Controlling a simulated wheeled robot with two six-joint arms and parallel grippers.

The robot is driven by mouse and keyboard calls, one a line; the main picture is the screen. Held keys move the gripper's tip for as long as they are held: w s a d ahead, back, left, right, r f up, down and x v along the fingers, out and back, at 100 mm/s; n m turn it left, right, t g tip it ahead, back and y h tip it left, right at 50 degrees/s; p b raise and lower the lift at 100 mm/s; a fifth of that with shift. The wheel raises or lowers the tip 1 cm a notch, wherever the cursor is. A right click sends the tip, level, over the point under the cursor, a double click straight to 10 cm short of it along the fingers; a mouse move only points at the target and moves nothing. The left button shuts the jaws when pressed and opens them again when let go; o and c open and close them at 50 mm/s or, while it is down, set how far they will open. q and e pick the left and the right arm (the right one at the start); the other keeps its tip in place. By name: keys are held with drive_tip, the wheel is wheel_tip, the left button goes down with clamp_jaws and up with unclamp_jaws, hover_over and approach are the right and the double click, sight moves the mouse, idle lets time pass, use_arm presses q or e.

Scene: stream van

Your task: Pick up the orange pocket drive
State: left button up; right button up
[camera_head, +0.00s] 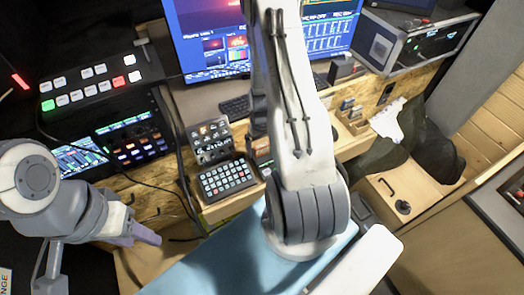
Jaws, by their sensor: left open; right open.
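I cannot make out the orange pocket drive in this view. My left gripper (146,236) is at the lower left, seen from the side, left of the blue mat (215,262). It is open, and I see nothing between its fingers. My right arm rises through the middle of the view and hides part of the desk behind it. My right gripper is not clearly visible. Small dark items stand in a wooden organizer (352,121) right of the arm, too small to identify.
A keypad (228,178) and a control panel (210,139) stand left of my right arm. Switchers (100,85) with lit buttons fill the left. Monitors (205,40) stand at the back. A dark bag (435,146) and a metal-edged case (415,42) are at the right.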

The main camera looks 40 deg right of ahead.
drive_tip(key=c, duration=1.4)
drive_tip(key=shift+c, duration=0.2)
drive_tip(key=shift+r, duration=0.15)
